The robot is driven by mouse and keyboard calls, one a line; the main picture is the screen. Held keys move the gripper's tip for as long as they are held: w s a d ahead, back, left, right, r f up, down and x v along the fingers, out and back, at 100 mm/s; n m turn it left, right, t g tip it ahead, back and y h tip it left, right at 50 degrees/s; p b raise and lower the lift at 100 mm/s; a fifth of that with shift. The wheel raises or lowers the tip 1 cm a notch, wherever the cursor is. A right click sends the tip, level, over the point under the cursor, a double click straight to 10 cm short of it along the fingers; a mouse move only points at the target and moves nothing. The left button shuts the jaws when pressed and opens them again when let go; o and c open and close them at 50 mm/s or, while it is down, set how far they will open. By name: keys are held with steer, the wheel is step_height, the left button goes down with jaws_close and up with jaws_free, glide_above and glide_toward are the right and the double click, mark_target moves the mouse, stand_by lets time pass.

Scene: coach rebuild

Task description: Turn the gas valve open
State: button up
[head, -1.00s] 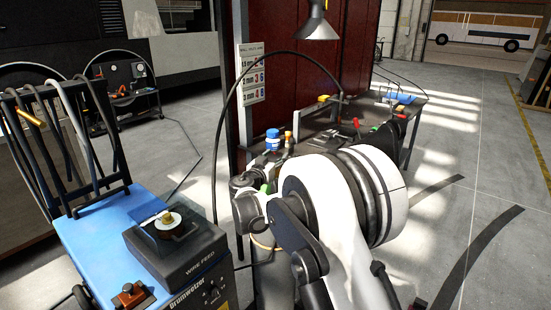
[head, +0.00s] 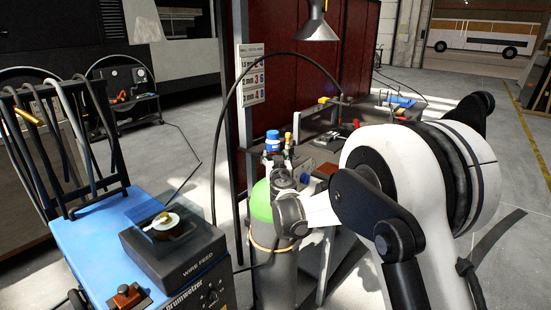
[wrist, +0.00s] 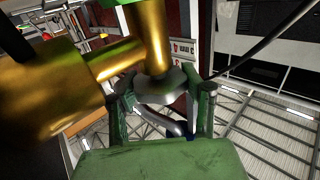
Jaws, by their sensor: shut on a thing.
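The gas cylinder (head: 268,262) stands upright in the head view, grey with a green shoulder (head: 262,205). The wrist end of my arm covers part of its top, so the valve is hard to make out there. In the wrist view, the brass valve body (wrist: 150,38) is close to the camera, with a grey round handwheel (wrist: 165,86) at its end. My gripper (wrist: 163,104) has its green fingers on either side of the handwheel and is shut on it. The exact finger contact is partly hidden.
The blue wire-feed welder (head: 85,245) stands left of the cylinder. A black hose (head: 222,110) arches above. A workbench (head: 320,150) with tools and a red screen (head: 310,75) are behind. Open floor (head: 185,95) lies at the back left.

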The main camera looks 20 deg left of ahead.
stand_by(0.3)
steer(key=o, duration=1.2)
steer(key=v, duration=1.2)
